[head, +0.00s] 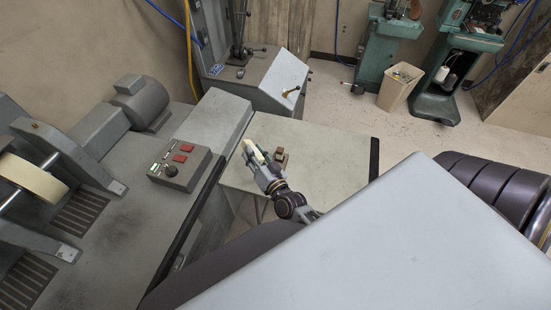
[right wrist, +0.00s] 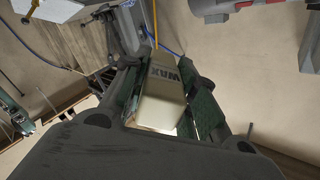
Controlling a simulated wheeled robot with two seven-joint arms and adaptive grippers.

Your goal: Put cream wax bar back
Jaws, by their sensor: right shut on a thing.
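The cream wax bar (head: 255,153) is in my right gripper (head: 262,165), above the small grey-green table (head: 325,165). In the right wrist view the bar (right wrist: 161,98) sits between the two fingers of the gripper (right wrist: 160,90), with dark "WAX" lettering on its face. The gripper is shut on it. A brown block (head: 280,156) is on the table just right of the gripper, apart from the bar as far as I can tell. My left gripper is not in view.
A grey bench with a control box (head: 180,164) and a cream roller (head: 32,178) stands at the left. A grey machine (head: 262,80) stands behind the table. A beige bin (head: 400,87) and green machines are farther back. The table's right part is clear.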

